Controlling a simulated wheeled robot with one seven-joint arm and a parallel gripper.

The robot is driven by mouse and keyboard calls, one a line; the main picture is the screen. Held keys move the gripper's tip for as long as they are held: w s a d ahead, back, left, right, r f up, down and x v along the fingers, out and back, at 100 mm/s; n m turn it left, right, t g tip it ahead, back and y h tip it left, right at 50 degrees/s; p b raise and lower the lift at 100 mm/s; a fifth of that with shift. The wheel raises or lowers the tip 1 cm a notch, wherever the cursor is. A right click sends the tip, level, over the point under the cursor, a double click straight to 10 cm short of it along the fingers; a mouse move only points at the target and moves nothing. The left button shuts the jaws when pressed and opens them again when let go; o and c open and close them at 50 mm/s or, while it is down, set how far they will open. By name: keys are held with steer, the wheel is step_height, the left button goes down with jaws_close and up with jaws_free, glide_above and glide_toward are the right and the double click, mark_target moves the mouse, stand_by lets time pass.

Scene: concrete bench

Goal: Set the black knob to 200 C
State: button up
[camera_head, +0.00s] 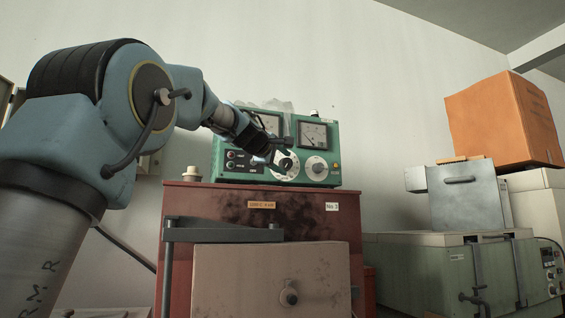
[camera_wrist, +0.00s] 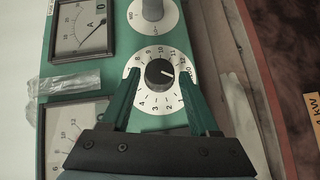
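The black knob (camera_wrist: 160,74) sits on a white round dial (camera_wrist: 154,112) with small black numerals, on a green panel. A short white mark on the knob points to the right in the wrist view. No "200" mark is legible. In the head view the knob's dial (camera_head: 286,164) is on the panel's lower front. My gripper (camera_wrist: 158,75) is open, with one green finger on each side of the knob.
The green control box (camera_head: 331,152) stands on a dark red cabinet (camera_head: 185,225). A second dial with a grey knob (camera_wrist: 152,9) is beside the first. Gauges sit above the dials. An orange box (camera_head: 500,122) is stacked at the right.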

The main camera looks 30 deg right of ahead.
jaws_close()
steer(key=shift+r+p, duration=0.15)
steer(key=shift+p, duration=0.2)
steer(key=r+m+y+p, duration=0.1)
steer(key=p, duration=0.4)
steer(key=shift+g, duration=0.3)
steer(key=m+y+p, duration=0.1)
steer(key=y+p, duration=0.1)
steer(key=p, duration=0.4)
steer(key=m+y+p, duration=0.1)
steer(key=y+p, duration=0.1)
steer(key=p, duration=0.4)
steer(key=d+m+g+y+p, duration=0.1)
steer(key=m+y+p, duration=0.1)
steer(key=p, duration=0.4)
steer(key=shift+r, duration=0.15)
steer(key=shift+a, duration=0.1)
